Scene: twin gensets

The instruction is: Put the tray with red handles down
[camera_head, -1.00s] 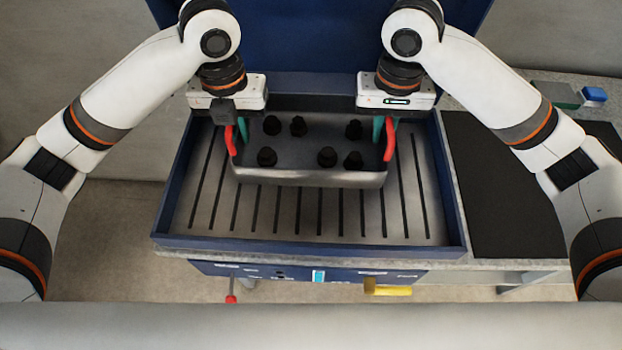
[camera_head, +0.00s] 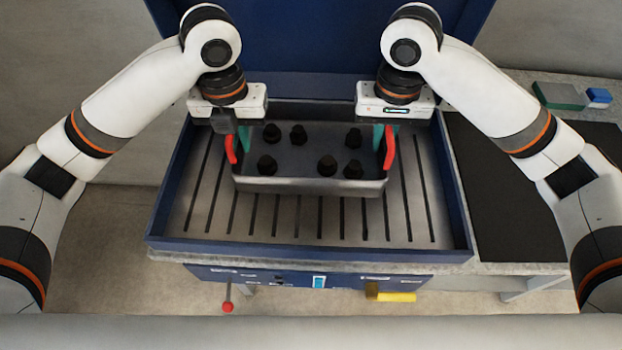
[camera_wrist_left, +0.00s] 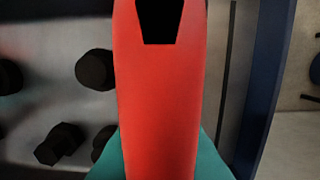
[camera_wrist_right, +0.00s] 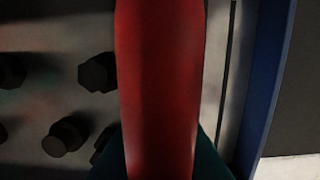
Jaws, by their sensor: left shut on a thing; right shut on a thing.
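The grey tray (camera_head: 305,186) holds several black knobbed pieces and has a red handle at each end. It is level over the slotted bed (camera_head: 200,215) of the blue-rimmed bench; I cannot tell whether its underside touches the bed. My left gripper (camera_head: 238,140) is shut on the left red handle (camera_head: 231,149), which fills the middle of the left wrist view (camera_wrist_left: 158,90). My right gripper (camera_head: 384,137) is shut on the right red handle (camera_head: 390,148), which also shows in the right wrist view (camera_wrist_right: 160,90). Teal fingers show behind both handles.
A blue rim (camera_head: 310,250) surrounds the bed, with a tall blue panel (camera_head: 310,60) behind. Bare bed lies left, right and in front of the tray. A black mat (camera_head: 500,210), a green box (camera_head: 558,95) and a blue block (camera_head: 598,97) are on the right.

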